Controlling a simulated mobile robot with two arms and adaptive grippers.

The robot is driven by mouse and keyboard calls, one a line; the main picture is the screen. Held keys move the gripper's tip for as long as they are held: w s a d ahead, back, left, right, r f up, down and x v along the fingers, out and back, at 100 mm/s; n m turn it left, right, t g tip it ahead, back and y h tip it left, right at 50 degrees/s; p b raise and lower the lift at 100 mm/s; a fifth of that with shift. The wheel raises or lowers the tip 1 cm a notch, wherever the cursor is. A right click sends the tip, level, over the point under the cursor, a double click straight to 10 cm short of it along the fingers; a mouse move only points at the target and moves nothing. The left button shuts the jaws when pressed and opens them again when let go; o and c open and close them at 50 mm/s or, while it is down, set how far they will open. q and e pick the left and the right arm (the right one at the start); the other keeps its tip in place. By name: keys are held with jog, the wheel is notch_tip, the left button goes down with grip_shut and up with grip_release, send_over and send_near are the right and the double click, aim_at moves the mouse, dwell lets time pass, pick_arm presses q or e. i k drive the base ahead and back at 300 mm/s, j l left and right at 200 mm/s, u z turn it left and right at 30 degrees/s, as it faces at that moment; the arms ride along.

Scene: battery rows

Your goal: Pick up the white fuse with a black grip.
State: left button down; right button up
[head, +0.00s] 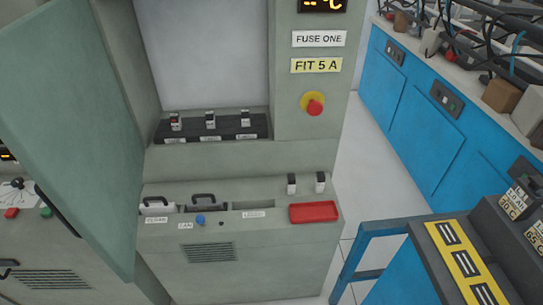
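On the ledge of the grey-green cabinet, a white block with a black arched handle (155,207) sits at the left. Right of it is a dark block with a black handle (203,203). Two small upright black-and-white pieces (291,184) and (320,182) stand further right on the ledge. In the open bay above, three small fuse-like pieces (210,119) stand on a black strip (228,132); their details are too small to tell. I cannot tell for sure which piece is the white fuse with a black grip. Neither gripper is in view.
An open cabinet door (70,110) fills the left. Signs read "FUSE ONE" (319,39) and "FIT 5 A" (317,65) above a red stop button (314,106). A red tray (314,212) lies on the ledge. A blue-framed stand (385,230) is lower right; bare floor lies between.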

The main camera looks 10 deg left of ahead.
aim_at(175, 119)
jog(key=u, duration=0.45)
jog(key=i+j+u, duration=0.1)
jog(key=j+u, duration=0.15)
jog(key=u, duration=0.2)
jog(key=i+j+u, duration=0.2)
jog(key=u, duration=0.3)
jog(key=i+j+u, duration=0.15)
jog(key=u, duration=0.3)
